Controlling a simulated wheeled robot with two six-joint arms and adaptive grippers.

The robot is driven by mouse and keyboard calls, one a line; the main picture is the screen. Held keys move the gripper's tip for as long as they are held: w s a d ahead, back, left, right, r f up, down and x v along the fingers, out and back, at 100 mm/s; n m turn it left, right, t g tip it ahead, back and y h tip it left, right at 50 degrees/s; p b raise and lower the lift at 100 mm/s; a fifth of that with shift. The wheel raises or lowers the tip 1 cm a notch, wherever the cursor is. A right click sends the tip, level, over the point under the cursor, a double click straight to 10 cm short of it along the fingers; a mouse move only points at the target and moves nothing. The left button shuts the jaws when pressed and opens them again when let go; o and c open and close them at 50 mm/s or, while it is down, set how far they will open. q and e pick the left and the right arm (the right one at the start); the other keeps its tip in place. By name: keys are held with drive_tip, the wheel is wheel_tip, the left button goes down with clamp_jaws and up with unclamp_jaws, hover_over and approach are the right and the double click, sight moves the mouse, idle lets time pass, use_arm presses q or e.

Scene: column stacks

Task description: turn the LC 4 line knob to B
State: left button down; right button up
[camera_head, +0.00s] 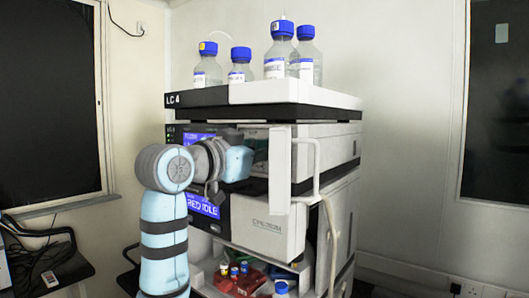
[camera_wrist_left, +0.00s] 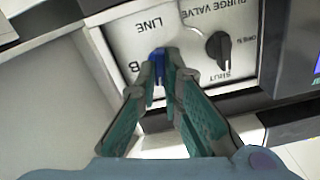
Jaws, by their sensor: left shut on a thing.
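The LC 4 instrument stack (camera_head: 190,97) carries its label on the dark top band at the upper left. In the left wrist view, the LINE knob is a small blue knob (camera_wrist_left: 157,62) on a light panel, below the upside-down word LINE. An upside-down letter B sits just left of it. My left gripper (camera_wrist_left: 163,66) is shut on the blue knob, its green-grey fingers on both sides. The fingers cover much of the knob, so its pointing direction is unclear. In the head view, my left arm hides the knob and fingertips. My right gripper is not in view.
A black purge valve knob (camera_wrist_left: 218,48) with OPEN and SHUT labels is close to the fingers. A white open door with a handle (camera_head: 281,170) stands right of my wrist. Bottles with blue caps (camera_head: 276,58) stand on top. Small vials sit in a red tray (camera_head: 243,284) below.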

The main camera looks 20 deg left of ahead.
use_arm(q)
drive_tip(key=m, duration=0.4)
drive_tip(key=shift+m, duration=0.3)
drive_tip(key=m, duration=0.3)
drive_tip(key=shift+d+m, duration=0.1)
drive_tip(key=shift+m, duration=0.3)
drive_tip(key=m, duration=0.6)
drive_tip(key=shift+f, duration=0.1)
drive_tip(key=shift+m, duration=0.4)
drive_tip(key=c, duration=2)
unclamp_jaws()
drive_tip(key=shift+s, duration=0.1)
